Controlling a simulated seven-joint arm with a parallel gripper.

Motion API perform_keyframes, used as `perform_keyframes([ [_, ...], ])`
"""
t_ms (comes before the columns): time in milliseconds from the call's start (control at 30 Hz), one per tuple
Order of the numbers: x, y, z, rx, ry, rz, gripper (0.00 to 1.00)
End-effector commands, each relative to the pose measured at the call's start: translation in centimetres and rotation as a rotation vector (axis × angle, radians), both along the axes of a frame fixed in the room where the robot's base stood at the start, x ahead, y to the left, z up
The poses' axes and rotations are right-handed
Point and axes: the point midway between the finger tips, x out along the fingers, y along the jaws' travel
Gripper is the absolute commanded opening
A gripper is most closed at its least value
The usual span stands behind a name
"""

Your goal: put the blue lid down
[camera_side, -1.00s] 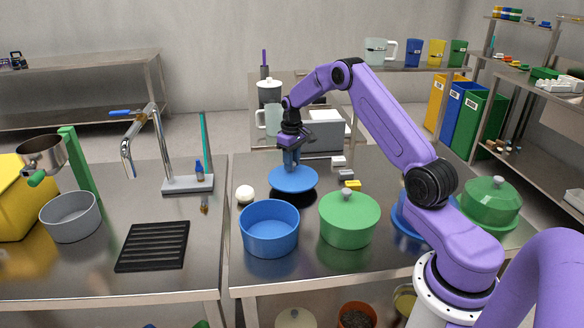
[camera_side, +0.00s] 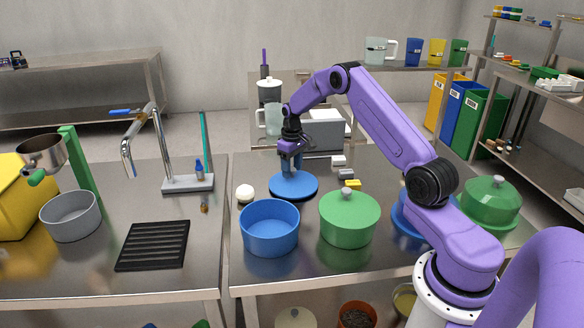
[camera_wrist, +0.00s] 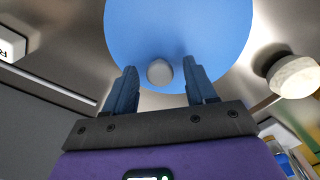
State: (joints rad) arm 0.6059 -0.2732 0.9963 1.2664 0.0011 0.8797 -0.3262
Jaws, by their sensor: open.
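The blue lid (camera_side: 300,187) lies flat on the steel counter behind the blue pot (camera_side: 269,229). In the wrist view the lid (camera_wrist: 180,35) fills the top middle, with its grey knob (camera_wrist: 160,72) between my fingertips. My gripper (camera_side: 292,165) is right above the lid, pointing down. In the wrist view my gripper (camera_wrist: 160,75) is open, with a gap between each finger and the knob. The blue pot stands open, with no lid on it.
A green lidded pot (camera_side: 347,218) stands to the right of the blue pot. A white ball-like item (camera_side: 245,193) sits close left of the lid. Small blocks (camera_side: 352,184) lie to the lid's right. A black grate (camera_side: 153,246) lies on the left counter.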

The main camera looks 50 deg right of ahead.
Motion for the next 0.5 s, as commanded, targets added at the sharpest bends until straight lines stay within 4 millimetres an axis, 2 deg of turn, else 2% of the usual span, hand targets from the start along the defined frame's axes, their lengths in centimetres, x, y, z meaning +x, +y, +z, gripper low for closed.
perform_keyframes([
  [167, 0.1, 0.0, 2.1, -0.001, -0.004, 0.000, 0.56],
  [500, 0.1, -0.1, 8.8, -0.002, -0.004, -0.001, 0.56],
])
